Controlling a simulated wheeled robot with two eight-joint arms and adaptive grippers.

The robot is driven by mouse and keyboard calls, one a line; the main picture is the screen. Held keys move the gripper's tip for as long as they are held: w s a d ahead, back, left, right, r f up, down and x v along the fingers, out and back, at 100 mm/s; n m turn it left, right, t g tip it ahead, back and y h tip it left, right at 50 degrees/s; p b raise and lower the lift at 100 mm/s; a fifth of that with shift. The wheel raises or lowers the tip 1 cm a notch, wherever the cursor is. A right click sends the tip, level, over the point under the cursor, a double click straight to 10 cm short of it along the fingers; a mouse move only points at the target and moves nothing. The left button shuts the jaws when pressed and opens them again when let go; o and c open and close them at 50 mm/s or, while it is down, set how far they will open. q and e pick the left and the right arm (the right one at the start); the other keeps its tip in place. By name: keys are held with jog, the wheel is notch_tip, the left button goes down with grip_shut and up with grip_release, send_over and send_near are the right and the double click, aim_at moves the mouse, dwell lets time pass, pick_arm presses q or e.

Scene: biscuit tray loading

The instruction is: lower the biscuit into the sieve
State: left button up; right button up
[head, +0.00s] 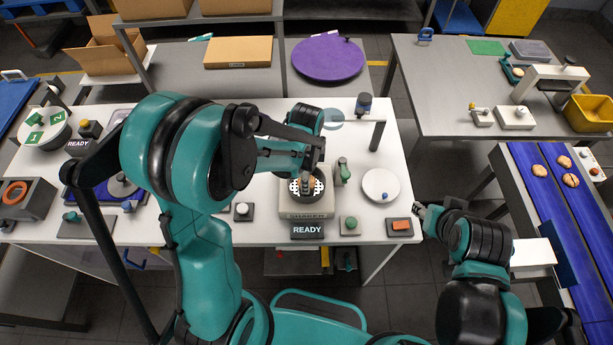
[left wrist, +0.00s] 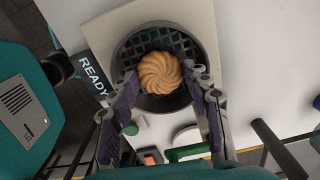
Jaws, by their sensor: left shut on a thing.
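My left gripper (head: 306,176) is shut on a round, golden, swirled biscuit (left wrist: 160,72). In the left wrist view the biscuit sits between the two fingertips, over the dark round sieve (left wrist: 124,52) and its grid floor. In the head view the gripper points down at the sieve (head: 293,187), and the fingers mostly hide the biscuit. I cannot tell whether the biscuit touches the grid. The sieve rests on the beige shaker (head: 305,212). My right gripper (head: 420,209) is off the table's right edge, far from the sieve; its fingers are too small to read.
A READY sign (head: 308,230) stands in front of the shaker. A green-handled part (head: 343,172) stands close on its right, and a white round plate (head: 381,185) lies further right. More biscuits (head: 570,180) are on the blue conveyor (head: 547,199) at far right.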

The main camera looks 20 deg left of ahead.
pick_arm(q)
jog(key=shift+f+b, duration=0.9)
jog(key=shift+f, duration=0.1)
dwell(0.3)
jog(key=o, duration=0.7)
notch_tip(320, 180, up, 12)
jog(key=s+a+f+n+t+b, duration=0.1)
jog(key=s+f+n+t+b, duration=0.1)
jog(key=s+n+b, duration=0.1)
jog(key=s+a+f+n+t+b, duration=0.1)
jog(key=s+a+n+t+b, duration=0.1)
jog(key=n, duration=0.4)
jog(key=s+a+f+n+t+b, duration=0.1)
jog(key=s+f+n+t+b, duration=0.1)
jog(key=s+n+b, duration=0.2)
jog(key=shift+s+a+f+n+b, duration=0.2)
jog(key=shift+s+f+n+b, duration=0.15)
jog(key=shift+n, duration=0.35)
jog(key=shift+s+a+f+n+t, duration=0.15)
jog(key=shift+s+f+n+t, duration=0.15)
jog(key=shift+n+t, duration=0.4)
